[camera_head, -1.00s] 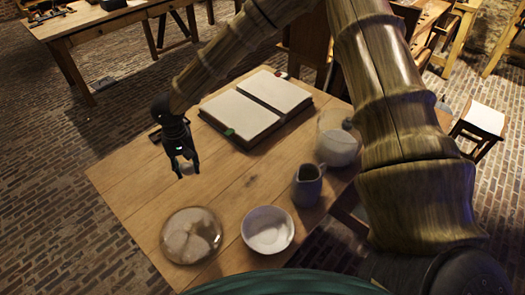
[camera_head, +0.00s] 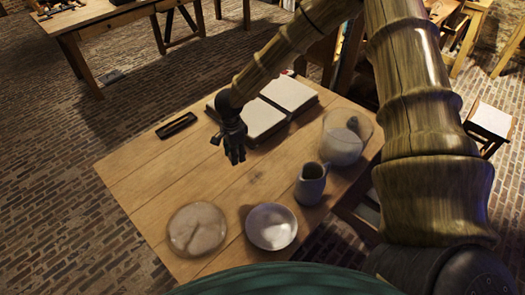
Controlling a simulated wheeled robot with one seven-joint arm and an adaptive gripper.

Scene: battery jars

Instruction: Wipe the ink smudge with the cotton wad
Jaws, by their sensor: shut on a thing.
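My gripper (camera_head: 236,157) hangs over the middle of the wooden table (camera_head: 150,185), just in front of the open book, with its fingers pointing down. Its fingers are close together and the cotton wad is in its grip, but the wad is hardly visible now behind the dark fingers. I cannot tell whether the wad touches the tabletop. I cannot clearly make out the ink smudge; small dark marks on the wood right of the gripper may be only grain.
An open book (camera_head: 293,93) lies behind my gripper. A dark narrow tray (camera_head: 177,125) lies at the back left. A glass jar with white contents (camera_head: 343,150), a grey jug (camera_head: 310,187), a white bowl (camera_head: 271,226) and a round glass dish (camera_head: 197,229) stand right and in front. The left tabletop is clear.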

